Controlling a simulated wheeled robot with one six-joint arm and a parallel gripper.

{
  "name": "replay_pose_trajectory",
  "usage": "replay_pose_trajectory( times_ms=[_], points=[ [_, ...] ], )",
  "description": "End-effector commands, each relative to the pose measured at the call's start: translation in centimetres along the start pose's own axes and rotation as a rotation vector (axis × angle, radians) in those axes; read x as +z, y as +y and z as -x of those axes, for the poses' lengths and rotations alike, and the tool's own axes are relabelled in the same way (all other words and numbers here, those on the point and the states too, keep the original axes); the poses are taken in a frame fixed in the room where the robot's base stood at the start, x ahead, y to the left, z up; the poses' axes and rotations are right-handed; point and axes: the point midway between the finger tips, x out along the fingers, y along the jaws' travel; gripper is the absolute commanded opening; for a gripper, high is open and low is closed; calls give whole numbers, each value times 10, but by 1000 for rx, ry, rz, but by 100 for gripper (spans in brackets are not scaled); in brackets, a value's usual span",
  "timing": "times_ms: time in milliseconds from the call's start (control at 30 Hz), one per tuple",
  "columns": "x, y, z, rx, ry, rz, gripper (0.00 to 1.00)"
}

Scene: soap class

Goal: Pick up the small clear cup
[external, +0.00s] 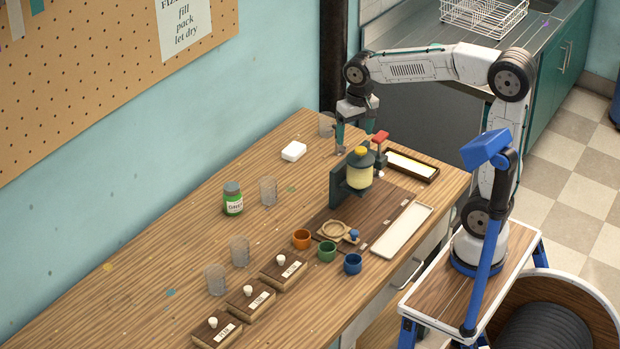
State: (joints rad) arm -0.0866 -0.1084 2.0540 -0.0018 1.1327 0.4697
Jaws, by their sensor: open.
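Several clear cups stand upright on the wooden table (140,262). One clear cup (327,124) is at the far end, just left of my gripper. A second clear cup (268,191) stands beside a green jar, and two more, a clear cup (240,250) and another clear cup (215,280), stand nearer the front. I cannot tell surely which is the small one.
Orange (301,239), green (327,251) and blue (352,263) cups stand in front. The left table is mostly clear.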

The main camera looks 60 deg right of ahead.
Motion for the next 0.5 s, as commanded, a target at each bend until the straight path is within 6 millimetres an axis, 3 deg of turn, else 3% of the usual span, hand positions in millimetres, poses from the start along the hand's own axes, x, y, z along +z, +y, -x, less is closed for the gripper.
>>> replay_pose_trajectory(
  times_ms=[33,200,500],
  points=[
    [-20,-15,-11,5,-10,-29,80],
    [-80,-63,-49,13,-24,-149,80],
    [-161,-143,-149,31,-45,-351,80]
  ],
)
